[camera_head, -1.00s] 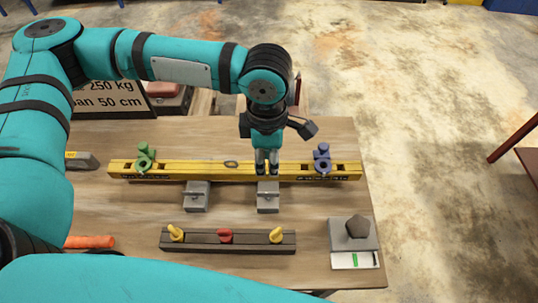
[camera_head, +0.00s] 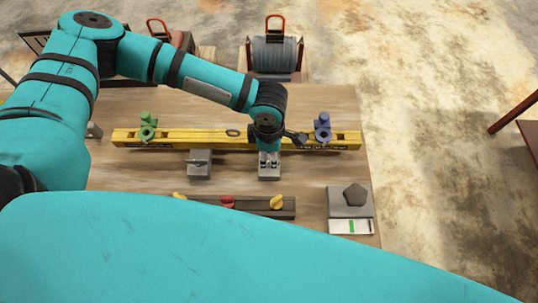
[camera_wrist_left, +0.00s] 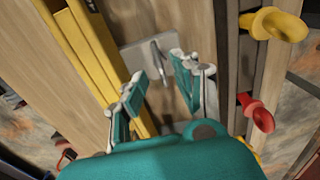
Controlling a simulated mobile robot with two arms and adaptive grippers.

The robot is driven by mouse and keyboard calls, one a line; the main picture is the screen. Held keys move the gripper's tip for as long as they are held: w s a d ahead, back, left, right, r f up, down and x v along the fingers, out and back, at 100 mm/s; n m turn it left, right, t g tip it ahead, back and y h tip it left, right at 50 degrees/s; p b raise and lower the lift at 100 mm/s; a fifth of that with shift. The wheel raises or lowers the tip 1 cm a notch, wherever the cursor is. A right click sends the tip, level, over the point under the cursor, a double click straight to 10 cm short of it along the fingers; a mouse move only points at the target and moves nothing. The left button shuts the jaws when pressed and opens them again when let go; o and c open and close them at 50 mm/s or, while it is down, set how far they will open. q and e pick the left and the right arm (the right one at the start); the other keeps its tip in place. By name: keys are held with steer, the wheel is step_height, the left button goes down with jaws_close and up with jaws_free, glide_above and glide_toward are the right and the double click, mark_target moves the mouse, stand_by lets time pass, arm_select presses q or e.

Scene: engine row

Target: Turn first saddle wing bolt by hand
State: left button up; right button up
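Two grey saddle blocks stand in front of the yellow beam (camera_head: 180,137). The left block (camera_head: 199,172) has a thin grey wing bolt on top. The right block (camera_head: 269,174) is partly covered by my left gripper (camera_head: 269,158), which points down over it. In the left wrist view, my left gripper (camera_wrist_left: 159,70) is open, its two fingers apart. A grey wing bolt (camera_wrist_left: 157,57) stands up from the saddle plate (camera_wrist_left: 135,57) just beyond and between the fingertips. I cannot tell whether a finger touches it. My right gripper is out of view.
A dark rail (camera_head: 255,204) with yellow and red knobs lies nearer me, partly hidden by my teal arm. Green (camera_head: 147,128) and blue (camera_head: 323,130) fittings sit on the beam. A grey plate with a dark stone (camera_head: 355,195) is at right.

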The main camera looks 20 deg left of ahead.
mark_target(269, 163)
arm_select(q)
steer(key=shift+f, duration=1.4)
steer(key=shift+c, duration=0.4)
jaws_close()
